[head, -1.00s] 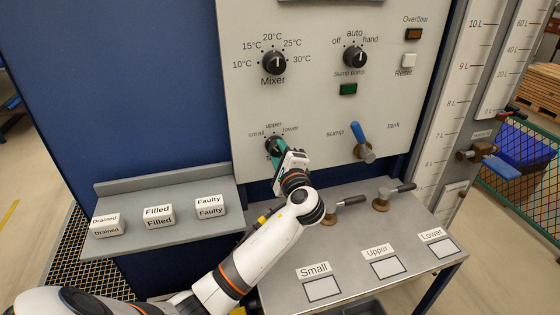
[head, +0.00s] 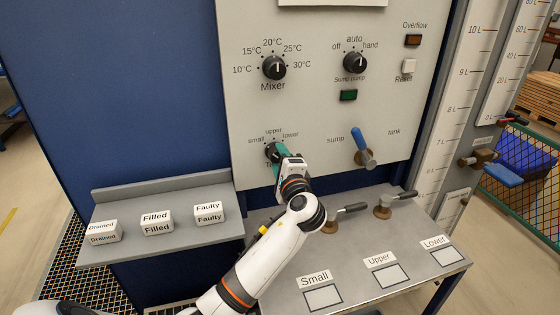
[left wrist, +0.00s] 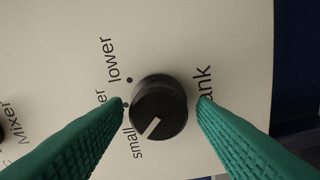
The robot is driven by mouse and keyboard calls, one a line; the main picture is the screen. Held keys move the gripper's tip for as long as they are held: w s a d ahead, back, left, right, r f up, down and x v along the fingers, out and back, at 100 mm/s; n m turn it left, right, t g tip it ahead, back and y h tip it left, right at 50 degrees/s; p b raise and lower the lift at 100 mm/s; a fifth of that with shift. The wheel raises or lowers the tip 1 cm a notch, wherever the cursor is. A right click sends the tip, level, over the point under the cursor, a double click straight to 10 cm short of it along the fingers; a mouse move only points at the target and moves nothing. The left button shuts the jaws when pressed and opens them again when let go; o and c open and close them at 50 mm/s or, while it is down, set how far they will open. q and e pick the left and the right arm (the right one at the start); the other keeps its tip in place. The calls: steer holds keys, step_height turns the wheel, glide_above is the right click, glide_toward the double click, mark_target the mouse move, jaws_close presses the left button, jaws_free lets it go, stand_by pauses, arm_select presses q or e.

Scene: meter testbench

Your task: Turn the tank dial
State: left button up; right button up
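The tank dial (head: 271,149) is a round black knob low on the white panel, with small, upper and lower labels around it. In the head view, my left gripper's green fingers (head: 279,153) partly hide it. In the left wrist view, the dial (left wrist: 158,107) lies between the two green fingertips (left wrist: 162,103), and its white pointer line points toward "small". The fingers are open on either side of it. The left fingertip looks close to the dial's edge; whether it touches I cannot tell. My right gripper is not in view.
Above are the mixer dial (head: 274,67) and the sump pump dial (head: 355,62). A blue lever (head: 363,146) stands right of the tank dial. Two black-handled valves (head: 385,207) are on the grey table below. Labelled blocks (head: 157,223) sit on the left shelf (head: 190,241).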

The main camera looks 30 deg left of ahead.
arm_select(q)
steer(key=shift+o, duration=0.5)
steer(key=shift+d, duration=0.1)
steer(key=b+v, duration=0.3)
steer(key=v, duration=0.9)
